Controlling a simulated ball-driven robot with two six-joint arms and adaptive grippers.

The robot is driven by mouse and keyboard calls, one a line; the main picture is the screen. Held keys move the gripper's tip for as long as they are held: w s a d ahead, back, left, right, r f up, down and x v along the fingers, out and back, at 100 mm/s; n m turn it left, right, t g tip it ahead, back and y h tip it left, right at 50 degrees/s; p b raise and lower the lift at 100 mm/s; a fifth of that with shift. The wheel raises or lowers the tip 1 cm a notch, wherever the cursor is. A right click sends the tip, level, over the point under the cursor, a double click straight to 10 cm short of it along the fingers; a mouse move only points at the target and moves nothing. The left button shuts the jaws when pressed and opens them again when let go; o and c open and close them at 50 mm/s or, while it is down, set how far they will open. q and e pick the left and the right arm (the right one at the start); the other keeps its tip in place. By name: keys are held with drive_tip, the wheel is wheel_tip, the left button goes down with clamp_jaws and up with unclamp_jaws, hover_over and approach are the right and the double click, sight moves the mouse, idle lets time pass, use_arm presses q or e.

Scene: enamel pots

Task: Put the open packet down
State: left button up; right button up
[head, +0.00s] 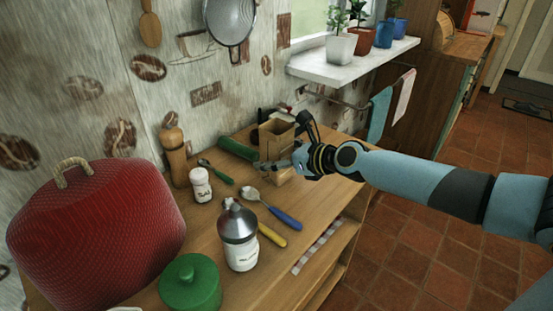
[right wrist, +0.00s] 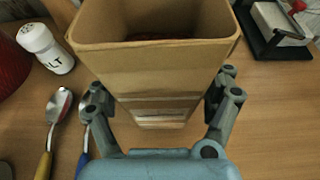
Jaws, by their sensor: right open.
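The open packet (head: 275,143) is a tall brown paper box with an open top. It is upright over the wooden worktop (head: 205,228), towards its far end; its foot is partly hidden, so I cannot tell surely whether it touches the wood. My right gripper (head: 287,163) is at the packet, with its fingers open on either side of it. In the right wrist view the packet (right wrist: 155,62) fills the space between the fingers, and a small gap shows beside them. My left gripper is not in view.
A white salt shaker (head: 200,185), a blue-handled spoon (head: 272,210) and a yellow-handled spoon (head: 268,233) lie or stand nearer. A wooden mill (head: 174,158), a silver-topped shaker (head: 239,240), a green pot (head: 190,283) and a red cover (head: 100,225) stand left. A dark holder (right wrist: 280,30) is close right.

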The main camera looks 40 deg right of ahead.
drive_tip(key=shift+r, duration=0.1)
drive_tip(key=c, duration=1.7)
